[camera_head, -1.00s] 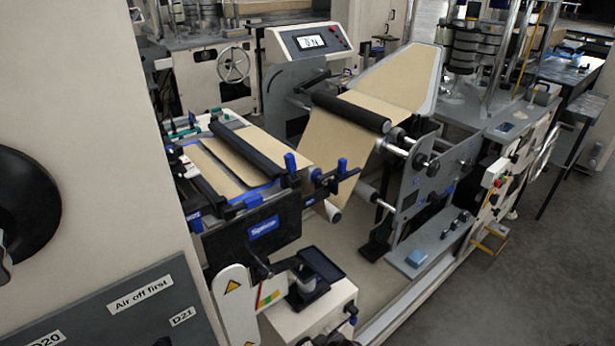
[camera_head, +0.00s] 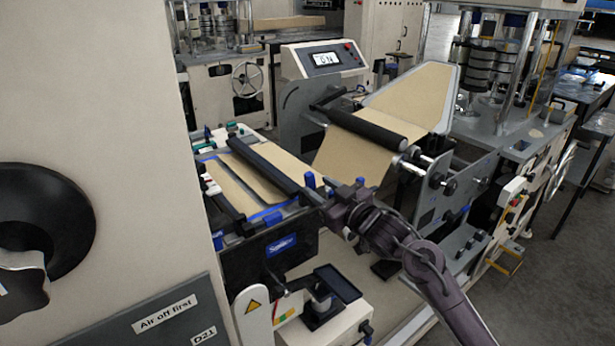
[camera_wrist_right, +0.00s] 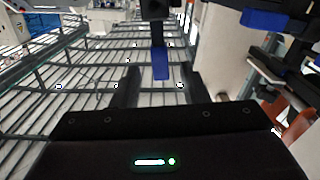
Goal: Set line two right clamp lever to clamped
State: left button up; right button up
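The splice unit, labelled with a blue plate (camera_head: 281,245), carries blue-tipped levers along its right end. One blue lever (camera_head: 310,180) stands upright there; another blue tip (camera_head: 360,181) shows just beyond my right wrist. My right gripper (camera_head: 325,190) is at this end of the unit, and its fingers are hard to make out in the head view. In the right wrist view the gripper (camera_wrist_right: 160,88) is open, its two dark fingers apart. A blue lever tip (camera_wrist_right: 161,64) shows between them, with visible gaps on both sides. I cannot tell its depth. My left gripper is not in view.
A black roller (camera_head: 366,128) with kraft web stands just behind my right arm. A larger blue part (camera_wrist_right: 264,20) is at upper right in the wrist view. A white box with a black tray (camera_head: 337,284) stands in front. A cream wall panel fills the left.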

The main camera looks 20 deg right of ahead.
jog(key=p+x, duration=0.1)
jog(key=x, duration=0.5)
jog(key=shift+w+p, duration=0.35)
jog(key=shift+p, duration=0.05)
jog(key=shift+a, duration=0.1)
grip_shut()
